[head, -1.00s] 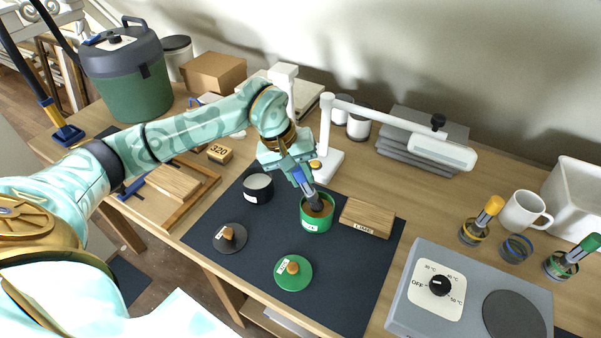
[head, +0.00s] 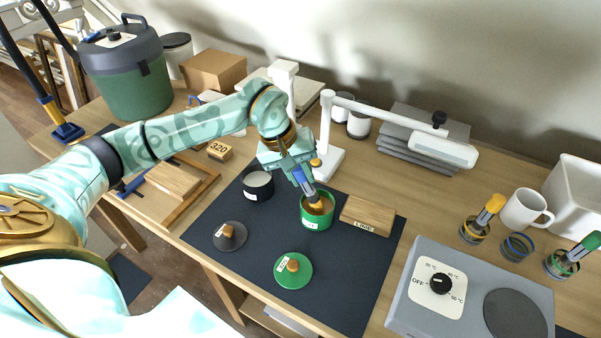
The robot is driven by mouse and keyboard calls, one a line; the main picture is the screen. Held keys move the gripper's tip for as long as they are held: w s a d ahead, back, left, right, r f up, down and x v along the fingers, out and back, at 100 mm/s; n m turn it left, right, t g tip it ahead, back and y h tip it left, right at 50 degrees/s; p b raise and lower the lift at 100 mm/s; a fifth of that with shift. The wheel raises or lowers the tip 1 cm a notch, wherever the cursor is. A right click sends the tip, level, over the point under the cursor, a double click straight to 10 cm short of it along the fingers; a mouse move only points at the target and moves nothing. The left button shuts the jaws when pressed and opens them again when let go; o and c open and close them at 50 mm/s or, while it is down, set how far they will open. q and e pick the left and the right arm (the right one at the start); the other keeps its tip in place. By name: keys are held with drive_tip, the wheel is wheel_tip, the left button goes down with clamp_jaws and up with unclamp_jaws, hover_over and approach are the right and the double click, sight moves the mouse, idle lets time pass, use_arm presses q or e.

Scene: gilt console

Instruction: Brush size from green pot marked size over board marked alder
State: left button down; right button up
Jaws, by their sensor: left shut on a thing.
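My left gripper (head: 303,182) is shut on a blue-handled brush (head: 309,193) and points it down into the green pot (head: 316,223). The brush's lower end is inside the pot's rim; how deep it reaches I cannot tell. The pot has a white label too small to read and stands open on the dark mat. A wooden board marked LIME (head: 367,216) lies just right of the pot. Another bare wooden board (head: 174,180) lies in a wooden frame at the left; no marking on it is readable. My right gripper is not in view.
A green lid (head: 293,271), a dark lid (head: 230,236) and a black pot (head: 258,186) are on the mat (head: 345,285). A white lamp (head: 385,118) arches behind. A hot plate (head: 470,290) and jars with brushes (head: 473,232) stand right. A block marked 320 (head: 220,151) lies left.

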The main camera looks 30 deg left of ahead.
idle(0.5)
use_arm(q)
drive_tip(key=shift+r+p, duration=2.6)
drive_tip(key=shift+r, duration=0.85)
